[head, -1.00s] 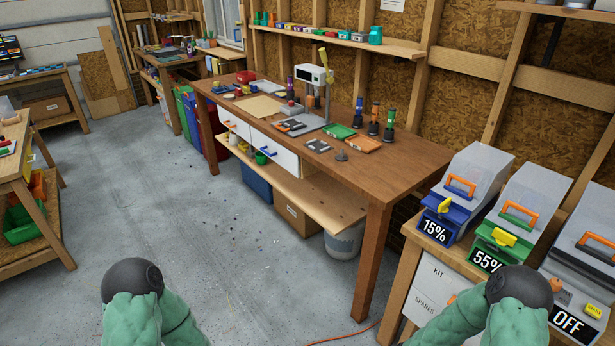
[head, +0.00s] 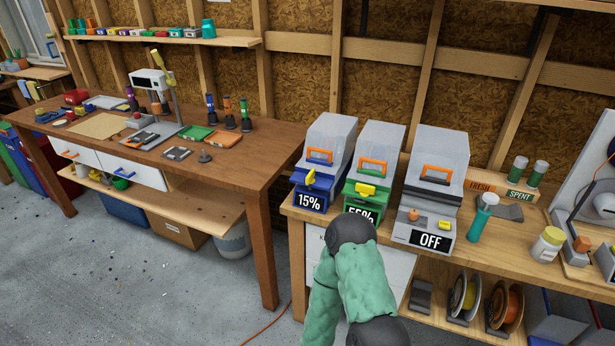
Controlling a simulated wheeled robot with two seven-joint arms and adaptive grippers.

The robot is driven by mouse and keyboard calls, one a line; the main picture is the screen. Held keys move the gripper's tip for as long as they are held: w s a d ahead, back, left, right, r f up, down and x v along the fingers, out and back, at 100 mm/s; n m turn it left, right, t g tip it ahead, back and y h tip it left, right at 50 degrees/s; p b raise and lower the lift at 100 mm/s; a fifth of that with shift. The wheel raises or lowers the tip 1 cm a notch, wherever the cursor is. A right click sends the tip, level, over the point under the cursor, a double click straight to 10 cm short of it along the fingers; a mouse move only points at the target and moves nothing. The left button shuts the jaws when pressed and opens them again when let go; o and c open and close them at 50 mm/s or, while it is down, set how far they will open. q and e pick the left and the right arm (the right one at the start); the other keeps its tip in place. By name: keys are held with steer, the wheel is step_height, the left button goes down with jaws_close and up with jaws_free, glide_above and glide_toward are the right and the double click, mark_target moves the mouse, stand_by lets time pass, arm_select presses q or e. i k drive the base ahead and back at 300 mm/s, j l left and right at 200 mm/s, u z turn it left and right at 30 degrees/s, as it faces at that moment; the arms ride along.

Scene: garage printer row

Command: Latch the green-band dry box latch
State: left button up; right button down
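The green-band dry box (head: 381,148) stands in the middle of a row of three on the wooden bench. It has a translucent grey lid, an orange handle and a green front band. Its yellow latch (head: 365,190) sits on the front of the green band; I cannot tell whether it is fastened. Its display, partly hidden by my arm, reads about 55%. A rounded dark joint and green sleeve of one of my arms are in front of the bench, below this box. Neither of my grippers is in view.
A blue-band dry box (head: 328,150) reading 15% stands to the left, a grey box (head: 438,165) reading OFF to the right. A teal bottle (head: 480,220) and a yellow-lidded jar (head: 548,244) stand farther right. A long workbench (head: 235,172) is at left.

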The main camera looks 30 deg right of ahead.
mark_target(375, 211)
steer(key=z, duration=1.4)
